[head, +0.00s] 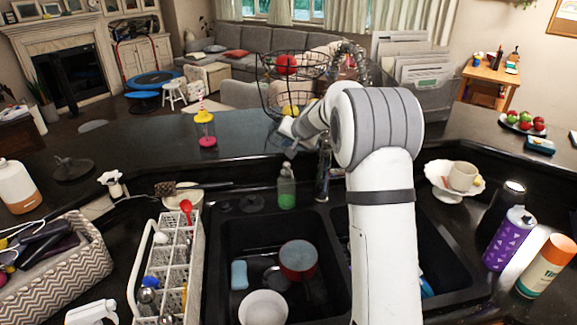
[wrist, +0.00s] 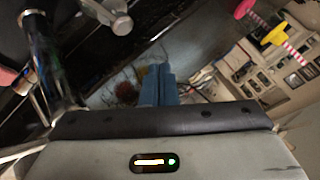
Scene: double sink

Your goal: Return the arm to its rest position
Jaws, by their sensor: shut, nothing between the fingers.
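My arm rises over the right side of the double sink, bends at a grey joint, and its far end reaches left over the raised counter. My gripper (wrist: 160,74) shows in the wrist view as blue fingers pressed together with nothing between them. In the head view the arm's end is small and lies in front of the wire basket (head: 268,98), partly hidden by the arm; I cannot tell whether they touch. The sink (head: 232,230) holds a blue sponge (head: 239,274), a reddish pot (head: 298,260) and a white bowl (head: 263,307).
A faucet (head: 323,170) and a green soap bottle (head: 286,188) stand behind the sink, near the arm. A dish rack (head: 196,262) is left of the sink; a purple bottle (head: 510,238) is right.

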